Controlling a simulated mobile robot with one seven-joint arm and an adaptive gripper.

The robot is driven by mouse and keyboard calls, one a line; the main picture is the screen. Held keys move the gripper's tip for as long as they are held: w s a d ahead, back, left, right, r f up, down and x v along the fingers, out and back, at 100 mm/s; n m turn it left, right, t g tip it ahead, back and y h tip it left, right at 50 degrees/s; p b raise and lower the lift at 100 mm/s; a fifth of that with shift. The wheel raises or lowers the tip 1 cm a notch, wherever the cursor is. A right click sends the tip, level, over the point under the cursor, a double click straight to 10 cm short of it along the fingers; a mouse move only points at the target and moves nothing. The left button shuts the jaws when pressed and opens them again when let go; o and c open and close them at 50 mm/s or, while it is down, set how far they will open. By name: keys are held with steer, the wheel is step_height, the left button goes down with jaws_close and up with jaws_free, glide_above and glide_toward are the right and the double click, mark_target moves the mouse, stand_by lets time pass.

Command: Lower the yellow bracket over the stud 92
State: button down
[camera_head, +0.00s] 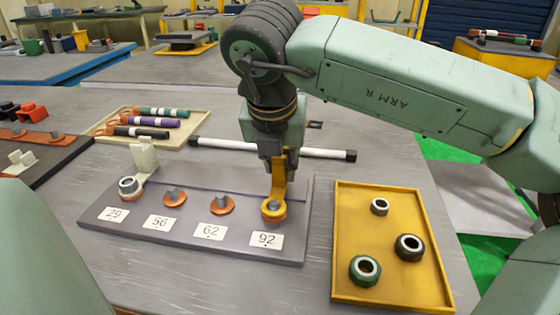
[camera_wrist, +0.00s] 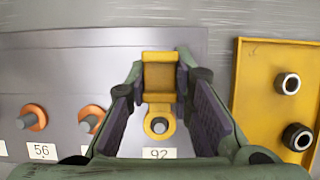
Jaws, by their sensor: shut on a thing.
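The yellow bracket (camera_head: 279,182) is upright in my gripper (camera_head: 279,155), its ring end down at stud 92 (camera_head: 272,206). In the wrist view the bracket's block (camera_wrist: 160,74) sits between the fingers of my gripper (camera_wrist: 159,92). The stud's grey tip (camera_wrist: 159,125) shows inside the ring's opening, so the ring lines up with the stud and appears to be around it. I cannot tell whether the ring rests fully on the base. The label 92 (camera_head: 266,240) is just in front.
On the grey plate (camera_head: 190,232), studs 56 (camera_head: 174,197) and 62 (camera_head: 222,204) are bare; a white bracket (camera_head: 145,160) stands at 29. A white rod (camera_head: 215,144) lies behind. A yellow tray (camera_head: 345,245) with three nuts is right. A beige tray (camera_head: 190,140) holds several coloured rods.

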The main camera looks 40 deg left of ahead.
mark_target(279, 160)
steer(key=shift+f+b, duration=0.3)
steer(key=shift+b, duration=0.15)
stand_by(0.5)
steer(key=c, duration=1.3)
jaws_free()
steer(key=shift+r, duration=0.15)
steer(key=shift+r+p, duration=2.05)
steer(key=shift+r, duration=1.4)
steer(key=shift+s+f, duration=0.1)
steer(key=shift+f, duration=0.05)
